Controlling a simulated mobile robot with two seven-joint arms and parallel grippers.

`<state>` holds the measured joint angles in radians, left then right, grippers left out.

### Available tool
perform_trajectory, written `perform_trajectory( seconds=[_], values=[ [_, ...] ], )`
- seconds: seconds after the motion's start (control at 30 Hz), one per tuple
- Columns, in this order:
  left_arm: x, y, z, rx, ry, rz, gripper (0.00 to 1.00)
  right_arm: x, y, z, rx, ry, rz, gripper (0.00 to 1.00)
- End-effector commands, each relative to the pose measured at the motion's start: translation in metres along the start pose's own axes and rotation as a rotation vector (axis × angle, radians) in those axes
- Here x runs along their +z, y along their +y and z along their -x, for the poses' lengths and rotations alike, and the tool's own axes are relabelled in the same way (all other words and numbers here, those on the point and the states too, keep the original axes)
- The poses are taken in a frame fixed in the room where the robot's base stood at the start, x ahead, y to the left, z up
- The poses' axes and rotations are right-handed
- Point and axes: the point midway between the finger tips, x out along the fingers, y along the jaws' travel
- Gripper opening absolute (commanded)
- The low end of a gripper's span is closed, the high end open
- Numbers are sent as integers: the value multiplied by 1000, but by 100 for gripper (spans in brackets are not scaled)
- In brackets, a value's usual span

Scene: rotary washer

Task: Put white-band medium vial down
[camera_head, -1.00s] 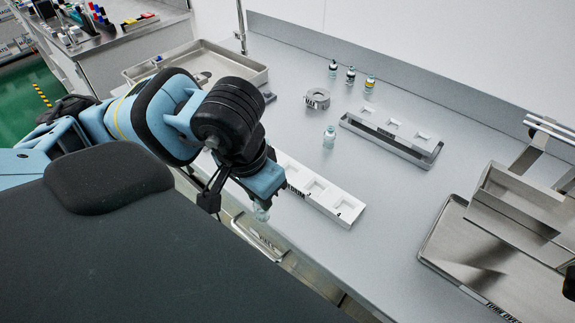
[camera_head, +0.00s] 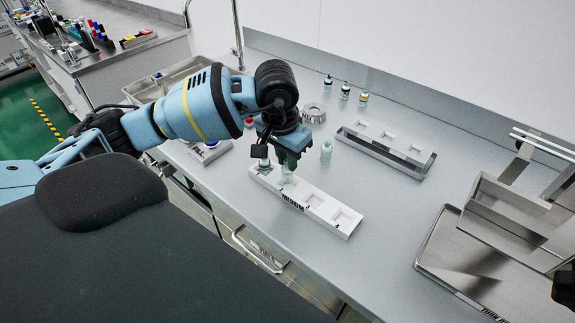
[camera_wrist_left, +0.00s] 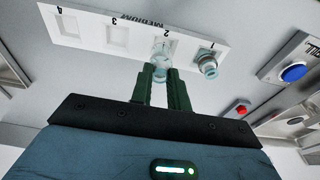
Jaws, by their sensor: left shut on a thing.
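My left gripper (camera_head: 287,160) is shut on a small clear vial (camera_head: 287,174) with a pale teal tint, over the white tray marked MEDIUM (camera_head: 318,206). In the left wrist view the gripper (camera_wrist_left: 161,76) has the vial (camera_wrist_left: 161,60) between its fingertips, at the tray's slot 2. I cannot tell whether its base touches the slot floor, and its band is not clear. Another vial (camera_wrist_left: 207,63) stands in slot 1. Slots 3 and 4 of the tray (camera_wrist_left: 90,25) are empty.
Three vials (camera_head: 345,91) stand along the back. A second slotted white rack (camera_head: 385,145) and metal trays (camera_head: 450,250) lie to the right. A blue button (camera_wrist_left: 294,73) is nearby.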

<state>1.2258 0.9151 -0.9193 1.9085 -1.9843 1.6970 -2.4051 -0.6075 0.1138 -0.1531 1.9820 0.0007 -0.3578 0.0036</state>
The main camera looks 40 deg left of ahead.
Motion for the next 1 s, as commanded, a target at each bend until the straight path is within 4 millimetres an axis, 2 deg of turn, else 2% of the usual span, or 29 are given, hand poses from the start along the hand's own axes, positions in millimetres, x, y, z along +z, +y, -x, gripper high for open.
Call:
perform_trajectory(
  seconds=[0.27, 0.53, 0.93, 0.97, 1.0],
  values=[
    [-9, -3, -2, 1, 0, 0, 0, 0, 2, 1, 0, 0, 7, 51],
    [-3, -3, -35, -1, 0, 0, 0, -11, 2, 4, 2, 19, 9, 51],
    [-1, -3, -42, -1, -2, 0, 0, -4, 1, 3, 2, 6, 4, 51],
    [-2, -3, -41, -1, -2, 0, 21, -4, 1, 3, 2, 8, 4, 51],
    [-2, -3, -41, -1, -1, 0, 26, -5, 1, 3, 2, 8, 2, 51]
  ],
)
